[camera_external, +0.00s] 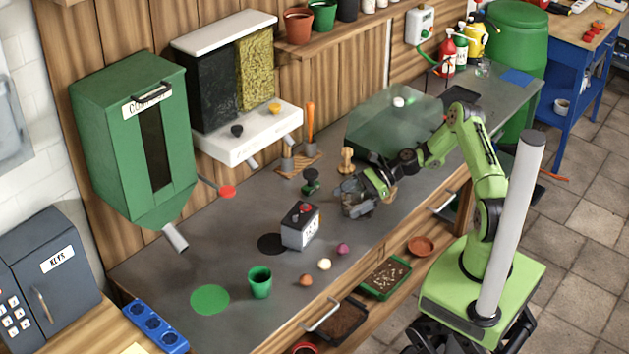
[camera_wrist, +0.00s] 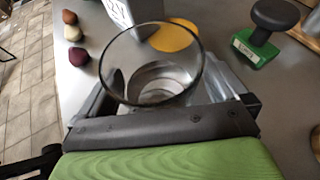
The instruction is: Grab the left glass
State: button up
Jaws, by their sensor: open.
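A clear, empty glass (camera_wrist: 150,75) stands upright in the wrist view, directly in front of my gripper. It appears to be between my gripper's two dark fingers, which show on either side of it. In the external view my gripper (camera_external: 354,198) is low over the middle of the grey workbench (camera_external: 230,262). The glass (camera_external: 350,186) shows there only faintly among the fingers. My gripper is open. Whether a finger touches the glass cannot be told. A second small clear glass (camera_external: 483,70) seems to stand at the far end of the bench, by the bottles.
A grey box (camera_external: 300,228) stands left of my gripper, with a dark-handled green stamp (camera_external: 310,182) behind. Small balls (camera_external: 324,264) and a green cup (camera_external: 260,282) are near the front edge. A wooden peg (camera_external: 346,160) and a transparent greenish case (camera_external: 395,122) are behind my gripper.

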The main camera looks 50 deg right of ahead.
jog(key=shift+c, duration=0.3)
jog(key=shift+r, duration=0.1)
jog(key=c, duration=1.3)
jog(key=shift+o, duration=0.2)
jog(key=shift+r, duration=0.1)
